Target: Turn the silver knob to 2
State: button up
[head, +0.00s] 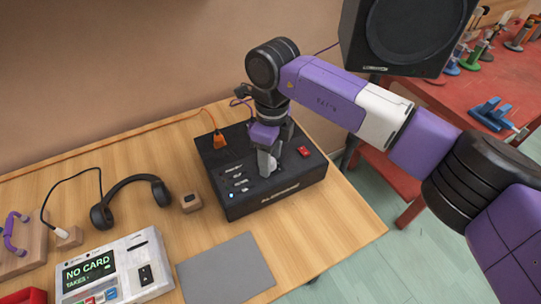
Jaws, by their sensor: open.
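A black box (290,195) sits on the wooden table with its sloped top facing up. Its top has a red switch (303,151), an orange plug (219,140) at the back left, several pale markings and a small lit blue-white light (231,195). My gripper (268,168) points down over the middle of this top, its fingers close to the surface. It is open. I cannot make out the silver knob apart from the grey fingers; the gripper covers that spot. The knob's setting and whether the fingers touch it cannot be told.
Black headphones (132,190) and a small wooden block (190,202) lie left of the box. A card reader (115,270) and a grey mat (225,270) are in front. A black speaker (398,35) and a red workbench (470,95) stand at right.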

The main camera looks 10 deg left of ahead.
grip_shut()
jog(key=shift+r+m, duration=0.1)
jog(key=shift+m, duration=0.3)
jog(key=m+p, duration=0.2)
jog(key=shift+r+m, duration=0.1)
jog(key=shift+m, duration=0.2)
jog(key=m+p, duration=0.3)
jog(key=m, duration=0.2)
jog(key=shift+m, duration=0.3)
jog(key=m+p, duration=0.4)
jog(key=m, duration=0.1)
jog(key=shift+r+t, duration=0.1)
jog(key=shift+t, duration=0.2)
jog(key=shift+m+p, duration=1.3)
jog(key=shift+m, duration=0.5)
jog(key=shift+f, duration=0.2)
